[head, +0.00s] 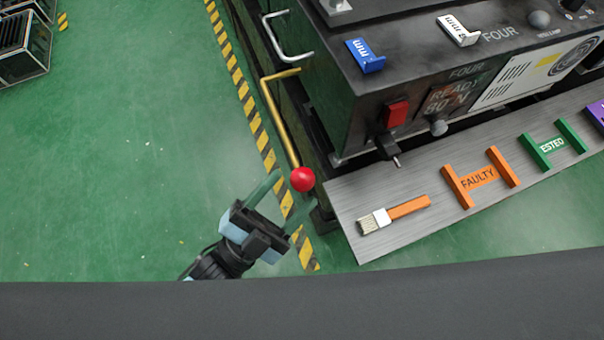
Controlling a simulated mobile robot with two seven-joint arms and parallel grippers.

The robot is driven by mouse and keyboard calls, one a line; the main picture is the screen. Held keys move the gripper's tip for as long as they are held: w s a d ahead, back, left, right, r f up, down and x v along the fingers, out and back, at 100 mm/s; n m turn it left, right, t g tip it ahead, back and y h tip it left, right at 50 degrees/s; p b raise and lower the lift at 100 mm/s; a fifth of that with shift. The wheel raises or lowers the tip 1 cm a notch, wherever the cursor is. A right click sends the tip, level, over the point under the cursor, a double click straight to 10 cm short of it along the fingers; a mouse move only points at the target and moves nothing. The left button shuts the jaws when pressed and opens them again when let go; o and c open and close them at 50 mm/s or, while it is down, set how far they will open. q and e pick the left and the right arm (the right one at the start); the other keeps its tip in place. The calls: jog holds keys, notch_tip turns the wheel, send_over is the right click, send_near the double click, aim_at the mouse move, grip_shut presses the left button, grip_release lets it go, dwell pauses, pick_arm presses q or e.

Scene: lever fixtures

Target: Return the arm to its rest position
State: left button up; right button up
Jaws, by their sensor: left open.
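My left gripper (291,196) comes up from the lower left, with its wrist just above the dark edge at the bottom of the head view. Its two green fingers are spread apart, and nothing is clearly held between them. A red ball knob (302,179) on the end of a yellow lever (280,120) shows at the fingertips. I cannot tell whether the fingers touch the knob. The lever runs down along the side of the dark machine. My right gripper is not in the view.
A metal bench (450,215) at the right holds a brush (395,214), an orange FAULTY piece (478,178) and a green TESTED piece (551,144). The dark machine (345,100) stands behind it. Green floor (130,150) at the left is clear up to a crate (22,48).

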pick_arm(q)
jog(key=shift+v, duration=0.95)
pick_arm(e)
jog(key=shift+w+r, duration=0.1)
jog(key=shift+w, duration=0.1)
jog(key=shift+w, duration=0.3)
